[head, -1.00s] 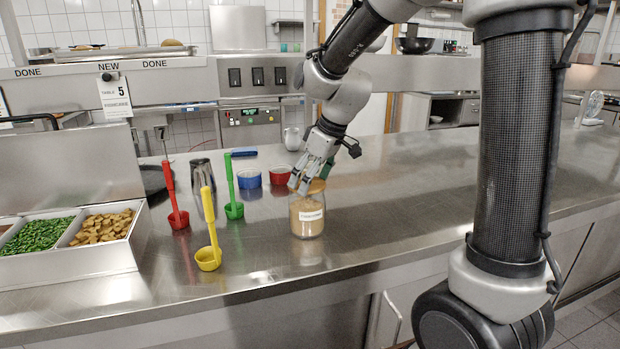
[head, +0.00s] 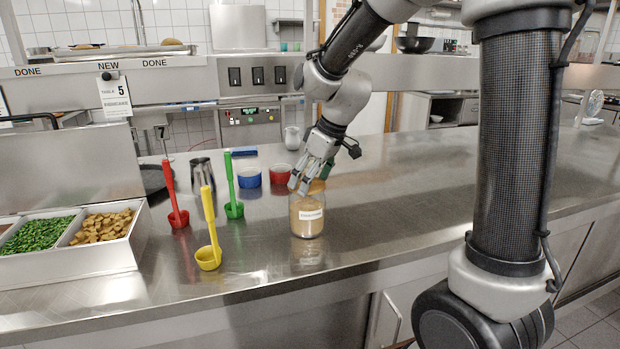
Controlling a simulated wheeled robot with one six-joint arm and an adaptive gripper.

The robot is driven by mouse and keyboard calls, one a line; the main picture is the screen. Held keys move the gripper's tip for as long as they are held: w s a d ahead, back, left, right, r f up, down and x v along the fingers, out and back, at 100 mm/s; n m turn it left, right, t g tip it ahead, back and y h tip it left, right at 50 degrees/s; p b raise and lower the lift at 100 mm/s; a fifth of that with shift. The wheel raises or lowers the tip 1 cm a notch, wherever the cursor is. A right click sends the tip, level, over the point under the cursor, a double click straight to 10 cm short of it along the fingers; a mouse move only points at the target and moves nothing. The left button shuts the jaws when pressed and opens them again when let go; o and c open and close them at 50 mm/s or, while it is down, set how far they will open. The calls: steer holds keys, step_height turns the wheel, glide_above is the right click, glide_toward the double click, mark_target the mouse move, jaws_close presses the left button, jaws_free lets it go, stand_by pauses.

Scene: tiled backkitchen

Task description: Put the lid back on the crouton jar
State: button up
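The crouton jar (head: 306,217) stands upright on the steel counter, a clear jar with tan contents and a white label too small to read. A tan-brown lid (head: 317,187) shows at the jar's mouth, partly covered by my fingers. My gripper (head: 304,186) points down at the jar's top from above, its fingers at the lid. I cannot tell whether the fingers are closed on the lid or whether the lid sits fully on the rim.
Red (head: 178,218), yellow (head: 208,255) and green (head: 234,210) ladles stand left of the jar. Blue (head: 249,178) and red (head: 280,174) bowls and a metal shaker (head: 202,175) are behind. A tray of peas and croutons (head: 136,250) is at left. The counter right of the jar is clear.

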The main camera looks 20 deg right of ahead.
stand_by(0.4)
steer(key=o, duration=0.9)
steer(key=shift+c, duration=0.2)
steer(key=shift+r, duration=3.5)
steer(key=shift+c, duration=0.4)
jaws_close()
steer(key=shift+f, duration=0.15)
